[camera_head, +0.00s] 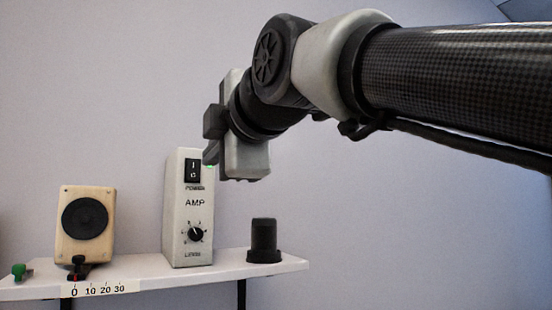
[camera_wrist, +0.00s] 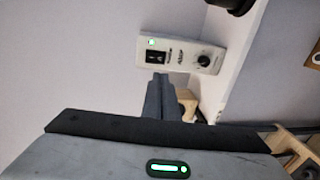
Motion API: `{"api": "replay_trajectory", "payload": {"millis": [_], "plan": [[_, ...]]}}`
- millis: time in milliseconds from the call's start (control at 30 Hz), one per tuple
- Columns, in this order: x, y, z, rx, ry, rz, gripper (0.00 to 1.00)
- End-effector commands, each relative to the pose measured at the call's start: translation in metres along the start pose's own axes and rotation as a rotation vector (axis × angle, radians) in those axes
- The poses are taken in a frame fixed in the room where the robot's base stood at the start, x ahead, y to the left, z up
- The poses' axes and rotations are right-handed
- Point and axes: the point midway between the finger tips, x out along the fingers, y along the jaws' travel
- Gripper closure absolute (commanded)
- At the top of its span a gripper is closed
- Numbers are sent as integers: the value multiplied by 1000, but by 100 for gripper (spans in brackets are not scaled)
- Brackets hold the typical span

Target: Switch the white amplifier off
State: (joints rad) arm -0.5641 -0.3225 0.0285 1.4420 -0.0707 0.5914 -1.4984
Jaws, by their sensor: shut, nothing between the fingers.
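The white amplifier (camera_head: 180,215) stands upright on a shelf in the head view. Its front has a black rocker switch (camera_head: 193,170) marked I and O, above the word AMP and a black level knob (camera_head: 195,234). A small green light glows beside the switch. My gripper (camera_head: 209,153) is shut and empty, by the amplifier's upper right front, its tip overlapping that edge. In the wrist view the closed fingers (camera_wrist: 160,78) point toward the switch (camera_wrist: 157,57) on the amplifier (camera_wrist: 181,45). I cannot tell whether they touch it. The rocker's tilt is unclear.
A tan speaker (camera_head: 68,240) with a black cone stands left on the white shelf (camera_head: 150,268), behind a printed number scale (camera_head: 98,290). A dark stepped cylinder (camera_head: 264,242) stands right of the amplifier. A green knob (camera_head: 18,271) sits at the left end.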

Motion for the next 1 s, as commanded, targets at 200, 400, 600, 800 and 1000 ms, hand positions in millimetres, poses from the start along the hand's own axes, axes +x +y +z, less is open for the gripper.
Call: {"api": "replay_trajectory", "payload": {"millis": [200, 400, 600, 800, 1000], "plan": [[47, 1, 0, 1, -1, -5, 100], [88, 1, 0, 1, 0, -4, 100], [114, 1, 0, 0, 0, -3, 100], [122, 0, 0, 1, 0, -1, 100], [122, 0, 0, 1, 0, -1, 100]]}}
